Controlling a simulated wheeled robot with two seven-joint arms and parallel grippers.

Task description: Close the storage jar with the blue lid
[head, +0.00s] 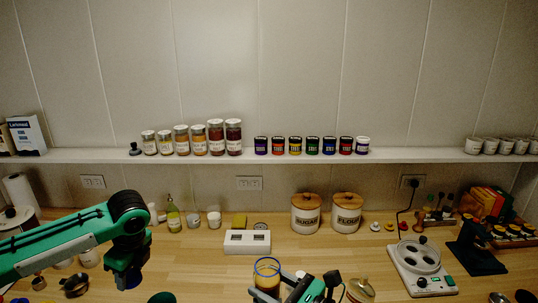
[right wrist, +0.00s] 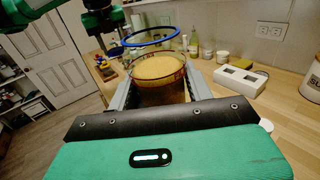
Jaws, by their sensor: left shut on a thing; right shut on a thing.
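The glass storage jar (head: 267,281) stands at the bottom middle of the head view, with orange-brown contents and a blue ring around its open top. It also shows in the right wrist view (right wrist: 160,92). My right gripper (head: 279,292) is shut on the jar, one finger on each side. My left gripper (head: 126,283) points down, well to the left of the jar and apart from it. It is shut on a dark blue thing, which looks like the blue lid (head: 122,266); its outline is hard to make out.
A white socket block (head: 247,242) lies behind the jar. Sugar (head: 305,215) and flour (head: 346,215) canisters stand at the back. A lidded glass jar (head: 360,290) is close on the right. The counter between my grippers is mostly clear.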

